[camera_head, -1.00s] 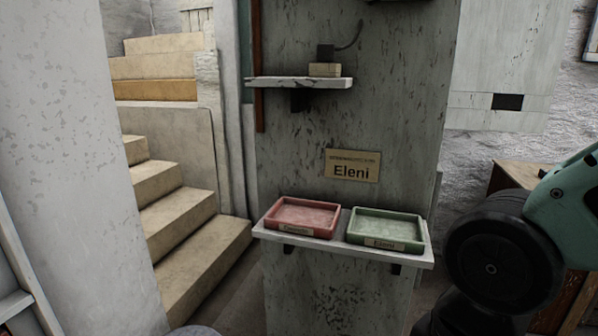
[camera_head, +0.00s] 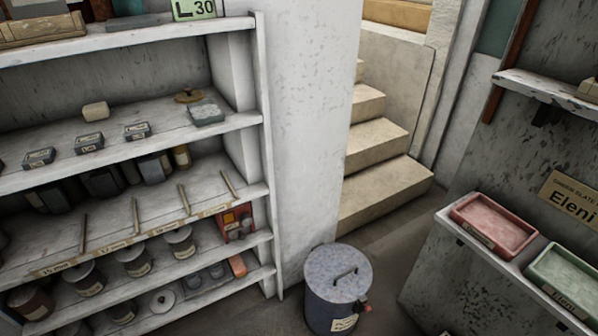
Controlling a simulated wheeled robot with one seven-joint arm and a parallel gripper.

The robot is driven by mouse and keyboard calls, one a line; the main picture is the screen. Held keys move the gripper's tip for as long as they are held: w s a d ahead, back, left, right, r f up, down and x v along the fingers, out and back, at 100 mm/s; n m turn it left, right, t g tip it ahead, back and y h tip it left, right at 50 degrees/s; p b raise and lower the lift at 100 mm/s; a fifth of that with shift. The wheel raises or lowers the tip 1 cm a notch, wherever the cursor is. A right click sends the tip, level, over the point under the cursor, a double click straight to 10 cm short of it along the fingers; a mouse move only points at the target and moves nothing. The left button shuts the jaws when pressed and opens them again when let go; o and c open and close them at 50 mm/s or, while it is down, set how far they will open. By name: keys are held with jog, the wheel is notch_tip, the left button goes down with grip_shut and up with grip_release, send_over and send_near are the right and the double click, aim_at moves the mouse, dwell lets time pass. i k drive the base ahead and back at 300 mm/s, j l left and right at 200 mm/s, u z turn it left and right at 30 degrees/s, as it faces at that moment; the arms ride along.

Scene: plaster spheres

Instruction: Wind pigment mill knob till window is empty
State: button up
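No thing in view is clearly marked as the pigment mill. A small red box (camera_head: 236,223) with pale and dark parts on its front stands at the right end of a lower shelf; it is too small to tell whether it has a knob or a window. A grey lidded drum (camera_head: 338,287) with a top handle, a label and a small red part at its right side stands on the floor. My gripper is not in view.
A white shelf unit (camera_head: 262,150) on the left holds jars, blocks and rods. Stone steps (camera_head: 385,195) rise behind a white pillar (camera_head: 305,120). A red tray (camera_head: 493,222) and a green tray (camera_head: 566,278) sit on a ledge at right. Some floor shows between drum and ledge.

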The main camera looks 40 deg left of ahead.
aim_at(245, 219)
jog(key=j+u, duration=0.1)
jog(key=u, duration=0.85)
jog(key=j+u, duration=0.1)
jog(key=u, duration=0.4)
jog(key=i+u, duration=0.1)
jog(key=u, duration=0.35)
